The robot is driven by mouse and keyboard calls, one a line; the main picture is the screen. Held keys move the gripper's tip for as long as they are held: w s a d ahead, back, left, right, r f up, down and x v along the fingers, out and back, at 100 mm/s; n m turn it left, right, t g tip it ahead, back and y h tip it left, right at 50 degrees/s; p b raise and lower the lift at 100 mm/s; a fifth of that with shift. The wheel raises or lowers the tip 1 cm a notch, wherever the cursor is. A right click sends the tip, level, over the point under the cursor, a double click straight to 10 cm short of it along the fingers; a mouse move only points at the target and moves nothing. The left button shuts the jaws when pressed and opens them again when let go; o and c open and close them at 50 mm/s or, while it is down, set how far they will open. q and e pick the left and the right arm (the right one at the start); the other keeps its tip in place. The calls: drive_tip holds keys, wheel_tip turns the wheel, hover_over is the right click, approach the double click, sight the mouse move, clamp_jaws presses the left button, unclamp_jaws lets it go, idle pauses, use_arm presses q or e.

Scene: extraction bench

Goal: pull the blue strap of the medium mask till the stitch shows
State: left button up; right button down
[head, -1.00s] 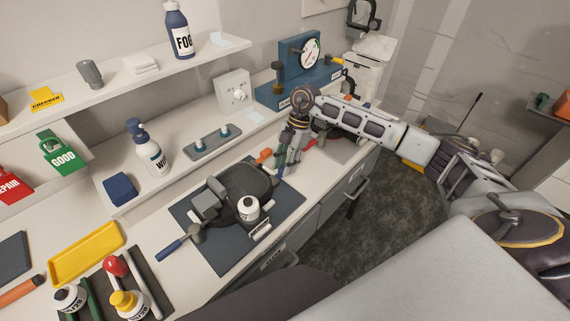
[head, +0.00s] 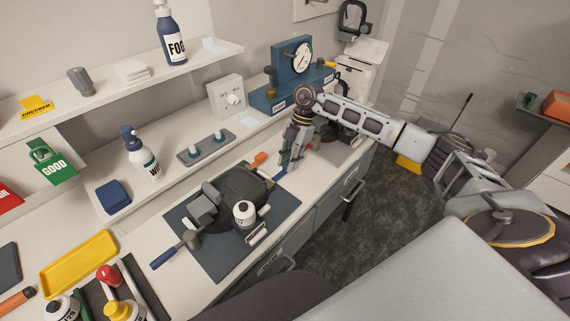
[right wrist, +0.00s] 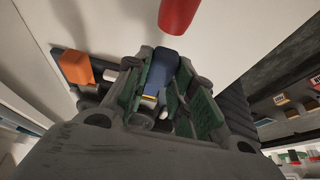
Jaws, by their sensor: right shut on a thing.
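A dark mask (head: 240,184) with a white round filter lies on a blue-grey mat (head: 228,266) in the middle of the bench. My right gripper (head: 287,168) is at the mask's right, over the bench edge side. Whether that line is the stitch I cannot tell for sure. My left gripper is not in view.
An orange piece (head: 257,160) lies close left of my right gripper. A gauge press (head: 290,75) stands behind. A yellow tray (head: 79,262) and several capped bottles are at the front left.

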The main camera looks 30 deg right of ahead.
drive_tip(key=c, duration=1.2)
unclamp_jaws()
drive_tip(key=v, duration=1.2)
